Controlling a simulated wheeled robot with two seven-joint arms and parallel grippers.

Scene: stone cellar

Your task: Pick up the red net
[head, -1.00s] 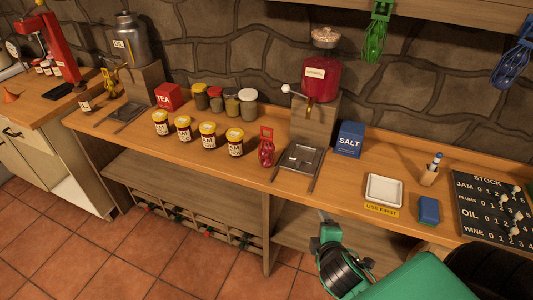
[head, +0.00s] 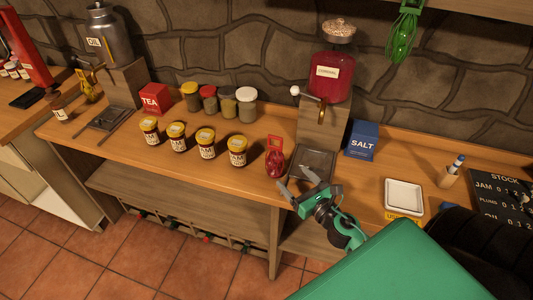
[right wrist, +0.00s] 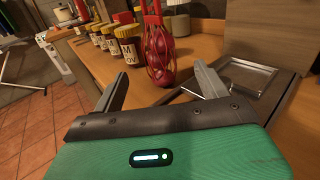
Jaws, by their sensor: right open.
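The red net (head: 275,160) stands on the wooden counter, between the jam jars and the drip tray of the red dispenser. It is a mesh bag of round red items with a red loop on top. In the right wrist view the red net (right wrist: 158,55) is ahead of the jaws, between the two fingers' lines. My right gripper (head: 295,186) is open and empty, just in front of and to the right of the net, apart from it. The open fingers also show in the right wrist view (right wrist: 160,88). My left gripper is not in view.
Several yellow-lidded jars (head: 237,151) stand left of the net. The metal drip tray (head: 314,163) lies right of it under the red dispenser (head: 331,78). A blue salt box (head: 361,141) and white dish (head: 404,195) are farther right. The counter's front edge is close.

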